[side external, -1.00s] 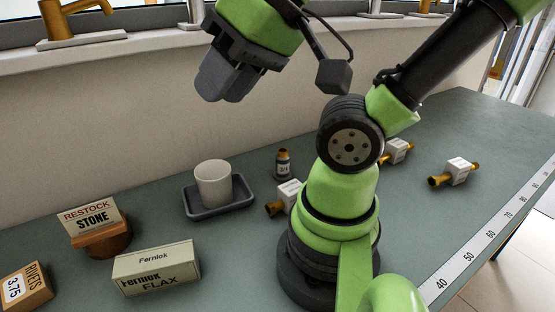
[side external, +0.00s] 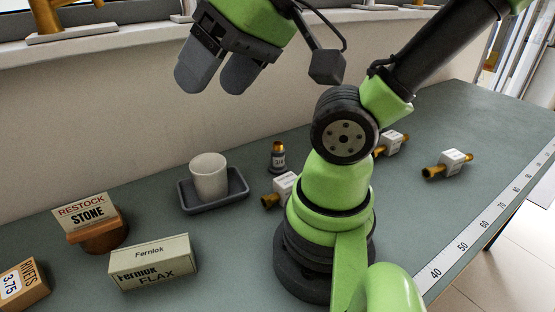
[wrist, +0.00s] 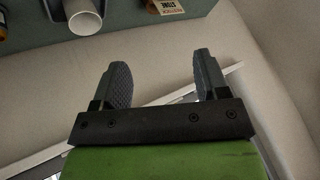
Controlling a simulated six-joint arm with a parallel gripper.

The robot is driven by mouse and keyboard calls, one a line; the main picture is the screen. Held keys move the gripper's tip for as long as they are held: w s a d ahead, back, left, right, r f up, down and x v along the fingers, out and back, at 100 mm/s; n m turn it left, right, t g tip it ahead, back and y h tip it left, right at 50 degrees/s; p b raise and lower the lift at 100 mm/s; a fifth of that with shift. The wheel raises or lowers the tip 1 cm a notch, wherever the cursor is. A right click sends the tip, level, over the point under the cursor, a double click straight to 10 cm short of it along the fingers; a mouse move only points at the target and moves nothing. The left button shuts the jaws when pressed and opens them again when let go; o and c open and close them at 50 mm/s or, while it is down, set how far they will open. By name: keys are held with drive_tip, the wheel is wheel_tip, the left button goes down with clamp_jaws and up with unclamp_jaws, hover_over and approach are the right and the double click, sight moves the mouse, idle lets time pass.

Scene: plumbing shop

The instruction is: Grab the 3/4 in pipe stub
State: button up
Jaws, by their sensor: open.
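A small upright brass piece with a dark label that appears to read 3/4 (side external: 278,157) stands on the bench behind the grey tray's right end. It looks like the pipe stub. Several brass fittings with white tags lie nearby: one (side external: 283,187) partly behind my arm, another (side external: 391,143) and a third (side external: 449,164) farther right. Their tag text is too small to read. My gripper (side external: 216,82) is high above the bench, up and left of the labelled piece, with its fingers apart and nothing between them. In the wrist view my gripper (wrist: 160,85) is also open and empty.
A white cup (side external: 208,177) stands on a grey tray (side external: 228,203); the cup also shows in the wrist view (wrist: 84,17). A restock stone sign (side external: 86,212), a flax box (side external: 152,262) and a rivets box (side external: 25,285) are at the left. A wall runs behind the bench.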

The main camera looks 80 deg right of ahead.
drive_tip(key=w+d+f+m+g+h, duration=0.2)
drive_tip(key=w+d+m, duration=0.3)
drive_tip(key=d+m, duration=0.15)
drive_tip(key=m+g, duration=0.5)
drive_tip(key=m, duration=1.3)
hover_over(278, 143)
drive_tip(key=w, duration=0.1)
drive_tip(key=f, duration=1.6)
drive_tip(key=shift+w+a, duration=0.2)
drive_tip(key=shift+a, duration=0.15)
drive_tip(key=f, duration=0.4)
drive_tip(key=shift+s+d+f, duration=0.15)
drive_tip(key=shift+s, duration=0.1)
drive_tip(key=shift+s+d+f, duration=0.1)
drive_tip(key=shift+s+f, duration=0.1)
drive_tip(key=shift+f, duration=1.35)
drive_tip(key=shift+s+f, duration=0.2)
drive_tip(key=shift+f, duration=1.3)
drive_tip(key=shift+c, duration=0.5)
